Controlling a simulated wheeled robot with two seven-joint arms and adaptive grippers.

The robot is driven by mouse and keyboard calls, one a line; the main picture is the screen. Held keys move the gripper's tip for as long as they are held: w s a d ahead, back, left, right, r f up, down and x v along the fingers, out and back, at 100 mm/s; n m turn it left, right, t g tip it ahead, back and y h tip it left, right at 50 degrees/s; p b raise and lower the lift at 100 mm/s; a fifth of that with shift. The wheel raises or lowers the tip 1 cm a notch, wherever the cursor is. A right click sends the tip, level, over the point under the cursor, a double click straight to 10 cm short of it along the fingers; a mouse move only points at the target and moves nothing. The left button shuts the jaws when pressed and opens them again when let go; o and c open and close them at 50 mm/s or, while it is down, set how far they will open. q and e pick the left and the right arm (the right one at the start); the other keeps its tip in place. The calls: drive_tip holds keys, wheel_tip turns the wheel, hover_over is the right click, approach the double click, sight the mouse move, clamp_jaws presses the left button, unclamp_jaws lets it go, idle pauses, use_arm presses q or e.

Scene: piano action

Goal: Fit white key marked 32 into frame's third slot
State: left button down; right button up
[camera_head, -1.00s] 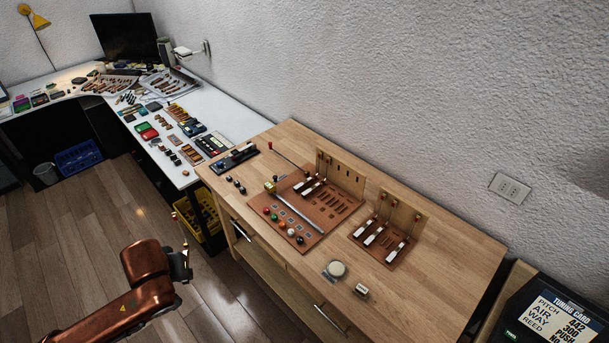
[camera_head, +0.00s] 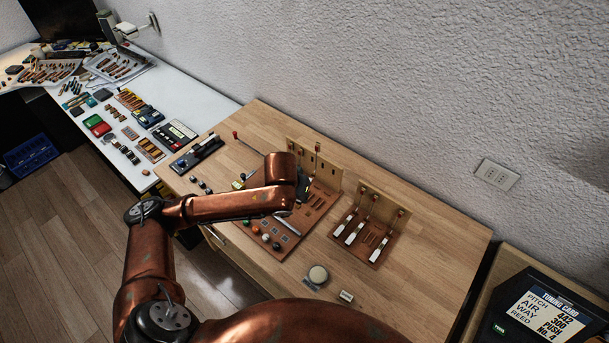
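The frame (camera_head: 326,206) is a brown board with slots and an upright slotted back, near the middle of the wooden bench. Three white keys (camera_head: 378,255) lie in a separate smaller brown rack (camera_head: 365,253) to its right. Their marks are too small to read, so I cannot tell which one is 32. My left arm reaches over the frame and hides its left slots and any keys there. My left gripper (camera_head: 302,188) is mostly behind the copper wrist, over the frame; its fingers are hidden. My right gripper is out of view.
The bench (camera_head: 430,250) is clear to the right. A tuning card display (camera_head: 540,312) stands at the lower right.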

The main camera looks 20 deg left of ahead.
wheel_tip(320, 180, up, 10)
drive_tip(key=p, duration=0.8)
use_arm(q)
drive_tip(key=w+a+f+m+b, duration=0.1)
drive_tip(key=w+a+f, duration=0.1)
drive_tip(key=f, duration=0.1)
drive_tip(key=w+a+f+m+b, duration=0.1)
drive_tip(key=w+a+f, duration=0.2)
drive_tip(key=f, duration=0.1)
drive_tip(key=w+a+f+m+h+b, duration=0.1)
drive_tip(key=w+a+f, duration=0.2)
drive_tip(key=shift+w+a+f, duration=0.1)
drive_tip(key=shift+a+f, duration=0.15)
drive_tip(key=shift+f, duration=0.15)
wheel_tip(320, 180, down, 2)
drive_tip(key=b, duration=0.3)
drive_tip(key=shift+f, duration=0.15)
drive_tip(key=shift+p, duration=0.65)
drive_tip(key=shift+f, duration=0.1)
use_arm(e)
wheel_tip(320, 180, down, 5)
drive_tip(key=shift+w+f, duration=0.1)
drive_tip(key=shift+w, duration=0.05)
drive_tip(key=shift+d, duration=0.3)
use_arm(q)
drive_tip(key=shift+p, duration=0.6)
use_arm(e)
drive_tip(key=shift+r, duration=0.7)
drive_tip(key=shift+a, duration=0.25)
